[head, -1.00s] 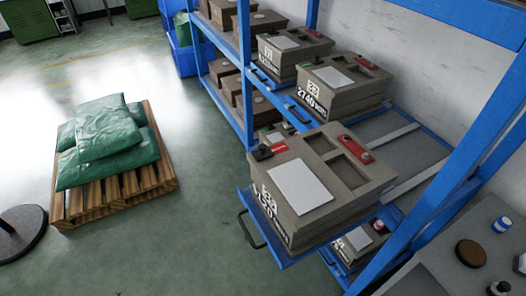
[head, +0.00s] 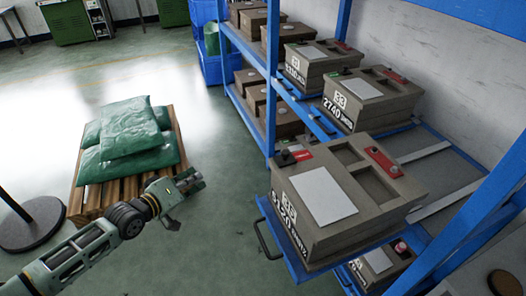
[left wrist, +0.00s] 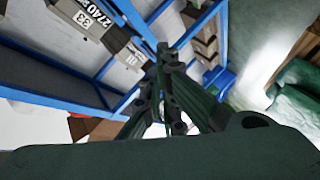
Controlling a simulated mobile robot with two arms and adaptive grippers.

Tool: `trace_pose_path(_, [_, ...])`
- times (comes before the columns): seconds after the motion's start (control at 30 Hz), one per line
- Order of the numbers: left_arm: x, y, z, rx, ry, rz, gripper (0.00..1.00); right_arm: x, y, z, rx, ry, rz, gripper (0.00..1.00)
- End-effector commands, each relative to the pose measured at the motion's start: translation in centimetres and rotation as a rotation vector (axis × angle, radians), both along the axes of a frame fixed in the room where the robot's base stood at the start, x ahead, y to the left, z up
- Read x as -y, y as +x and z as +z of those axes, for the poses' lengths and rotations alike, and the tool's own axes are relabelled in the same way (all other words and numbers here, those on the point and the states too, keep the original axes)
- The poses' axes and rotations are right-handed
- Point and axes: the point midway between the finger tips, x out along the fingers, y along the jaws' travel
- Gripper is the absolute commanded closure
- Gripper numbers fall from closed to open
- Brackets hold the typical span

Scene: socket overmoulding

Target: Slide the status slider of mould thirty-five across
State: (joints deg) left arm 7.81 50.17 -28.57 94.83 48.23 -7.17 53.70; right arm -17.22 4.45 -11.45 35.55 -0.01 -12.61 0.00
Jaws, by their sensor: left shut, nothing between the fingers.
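The nearest mould (head: 345,205), a grey-brown block with a white plate on top, sits on a pulled-out blue shelf tray; its number looks like 35 but is not sharp. A black knob beside a red strip, seemingly the status slider (head: 294,156), is at its back left top edge. My right gripper is not in view.
The blue rack (head: 272,80) holds several more moulds, one marked 33 (head: 370,98). A tray handle (head: 265,240) juts out at the left. Green sacks (head: 128,140) lie on a wooden pallet (head: 88,200). Floor between pallet and rack is free.

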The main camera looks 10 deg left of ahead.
Motion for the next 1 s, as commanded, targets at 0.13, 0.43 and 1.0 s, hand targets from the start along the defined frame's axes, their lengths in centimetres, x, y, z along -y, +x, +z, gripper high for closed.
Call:
trace_pose_path(0.13, [5.1,-1.8,10.0,0.002,-0.251,-0.115,1.00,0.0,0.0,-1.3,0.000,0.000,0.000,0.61])
trace_pose_path(0.43, [10.1,-6.4,16.7,-0.105,-0.487,-0.216,1.00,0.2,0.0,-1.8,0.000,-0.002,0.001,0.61])
trace_pose_path(1.0, [15.1,-1.0,16.2,-0.107,-0.498,-0.218,1.00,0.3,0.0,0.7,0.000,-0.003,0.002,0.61])
